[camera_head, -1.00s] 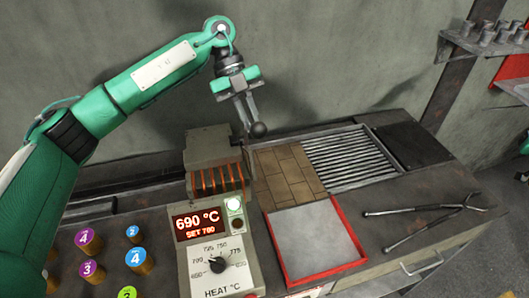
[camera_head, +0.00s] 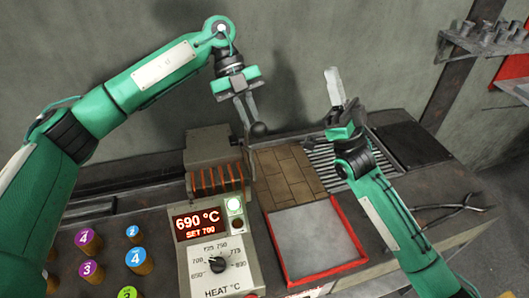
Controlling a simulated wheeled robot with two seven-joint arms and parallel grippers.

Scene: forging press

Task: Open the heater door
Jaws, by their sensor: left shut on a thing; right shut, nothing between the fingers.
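The heater (camera_head: 208,148) is a grey box on the bench with a row of glowing orange coils (camera_head: 217,180) at its front. A dark round knob (camera_head: 258,130) sits at its upper right, at the tips of my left gripper (camera_head: 247,115). That gripper points down and is shut on the knob. How the knob joins the heater door is hard to see. My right gripper (camera_head: 338,88) is shut and empty, raised over the bench right of the heater, with its fingers pointing up. The control panel (camera_head: 216,250) reads 690 °C, set 700, with a lit green lamp.
A red-rimmed tray (camera_head: 349,230) lies in front of brown bricks (camera_head: 285,172) and a slatted grate (camera_head: 322,160). Tongs (camera_head: 455,207) lie at the right, partly behind my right arm. Several numbered cylinders (camera_head: 136,260) stand at the lower left.

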